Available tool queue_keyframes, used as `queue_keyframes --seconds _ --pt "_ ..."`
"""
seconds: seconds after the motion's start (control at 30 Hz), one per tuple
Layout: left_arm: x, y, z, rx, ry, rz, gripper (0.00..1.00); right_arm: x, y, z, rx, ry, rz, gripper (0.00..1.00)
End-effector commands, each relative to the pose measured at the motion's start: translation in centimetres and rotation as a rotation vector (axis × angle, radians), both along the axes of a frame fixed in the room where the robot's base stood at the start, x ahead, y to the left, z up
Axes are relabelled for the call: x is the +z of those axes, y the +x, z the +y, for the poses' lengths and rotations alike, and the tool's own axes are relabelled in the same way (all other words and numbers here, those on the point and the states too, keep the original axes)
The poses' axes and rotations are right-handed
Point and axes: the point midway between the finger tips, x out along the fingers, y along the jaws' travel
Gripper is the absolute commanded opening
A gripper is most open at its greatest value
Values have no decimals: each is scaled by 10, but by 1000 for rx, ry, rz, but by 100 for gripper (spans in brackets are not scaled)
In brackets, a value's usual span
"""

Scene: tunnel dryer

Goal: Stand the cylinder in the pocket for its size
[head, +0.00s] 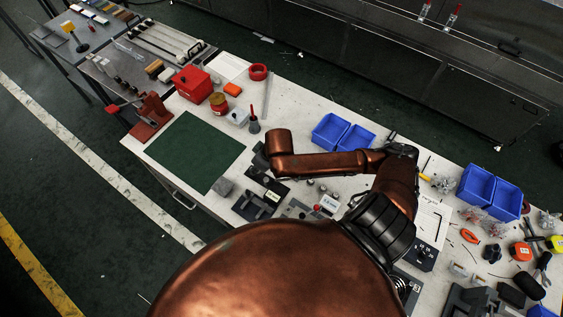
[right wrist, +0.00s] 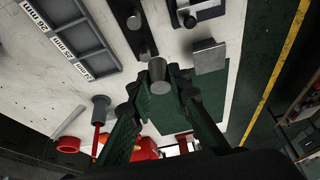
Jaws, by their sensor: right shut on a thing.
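My right gripper (right wrist: 165,95) is shut on a grey metal cylinder (right wrist: 158,73), held between the fingertips in the right wrist view. A grey tray (right wrist: 71,49) with several rectangular pockets and white size labels lies at the upper left of that view, apart from the cylinder. The cylinder and the pocket tray cannot be made out there. My left gripper is not in view.
A green mat (head: 195,151) lies left of my right gripper, with a grey block (head: 223,187) at its edge. Blue bins (head: 329,131) stand behind the arm. A red box (head: 192,84) and a red press (head: 151,117) stand at the left. The mat is largely clear.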

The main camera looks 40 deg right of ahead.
Motion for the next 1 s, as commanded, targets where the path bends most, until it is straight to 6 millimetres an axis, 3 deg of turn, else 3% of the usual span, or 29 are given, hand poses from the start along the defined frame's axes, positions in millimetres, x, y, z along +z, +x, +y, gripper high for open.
queue_keyframes --seconds 0.23,0.6,0.8,1.0 --pt "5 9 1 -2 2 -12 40 -17 -10 -19 28 -14 -6 0" --pt "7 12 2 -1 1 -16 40 -53 18 -98 25 -17 -6 0" --pt "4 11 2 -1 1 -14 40 -89 28 -124 27 -14 -6 0" --pt "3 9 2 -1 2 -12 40 -105 33 -136 29 -12 -7 0"
